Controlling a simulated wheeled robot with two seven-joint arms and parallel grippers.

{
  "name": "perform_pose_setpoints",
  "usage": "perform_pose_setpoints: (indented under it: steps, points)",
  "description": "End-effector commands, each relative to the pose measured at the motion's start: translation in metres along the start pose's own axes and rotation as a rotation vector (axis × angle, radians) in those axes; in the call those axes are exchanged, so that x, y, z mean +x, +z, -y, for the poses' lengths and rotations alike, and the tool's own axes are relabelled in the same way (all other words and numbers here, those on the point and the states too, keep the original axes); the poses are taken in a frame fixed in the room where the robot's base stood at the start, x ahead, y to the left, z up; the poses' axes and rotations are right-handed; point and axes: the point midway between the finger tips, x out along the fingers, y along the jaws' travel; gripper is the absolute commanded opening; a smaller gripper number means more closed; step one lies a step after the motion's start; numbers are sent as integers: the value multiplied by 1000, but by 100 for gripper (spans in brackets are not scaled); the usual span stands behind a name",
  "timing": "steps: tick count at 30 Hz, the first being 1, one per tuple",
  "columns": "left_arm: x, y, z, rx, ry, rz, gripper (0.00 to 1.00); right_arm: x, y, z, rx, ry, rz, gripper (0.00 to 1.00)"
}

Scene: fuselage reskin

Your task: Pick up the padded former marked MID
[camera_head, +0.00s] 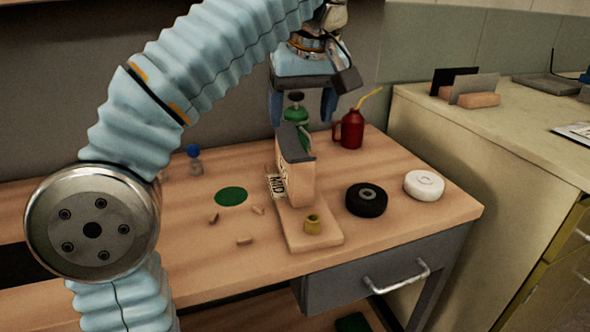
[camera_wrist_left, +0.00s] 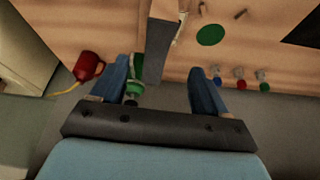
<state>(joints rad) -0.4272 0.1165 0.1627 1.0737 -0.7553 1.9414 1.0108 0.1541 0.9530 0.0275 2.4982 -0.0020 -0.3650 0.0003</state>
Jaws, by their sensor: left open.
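The padded former marked MID (camera_head: 300,183) is an upright tan block with a dark grey pad (camera_head: 295,142) along its top and a white MID label (camera_head: 276,184). It stands on a wooden base (camera_head: 312,238) on the bench. My left gripper (camera_head: 302,118) is open, pointing down above and behind the former. In the left wrist view the pad (camera_wrist_left: 158,45) lines up between the two open fingers (camera_wrist_left: 160,66). I cannot tell how far the fingertips are from it, and no grip shows. My right gripper is out of view.
A green-topped bottle (camera_head: 297,112) stands behind the former, near the fingers. A red oil can (camera_head: 350,130) stands behind right. A black roll (camera_head: 366,200) and a white roll (camera_head: 424,185) lie right. A brass ring (camera_head: 312,225) sits on the base; small wooden pieces lie left.

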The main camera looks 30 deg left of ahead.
Motion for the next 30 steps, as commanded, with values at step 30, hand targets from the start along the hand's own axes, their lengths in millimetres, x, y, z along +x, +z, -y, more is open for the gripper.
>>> perform_pose_setpoints:
  steps: [30]
  points:
    - [128,-7,-2,0,0,2,74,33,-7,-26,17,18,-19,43]
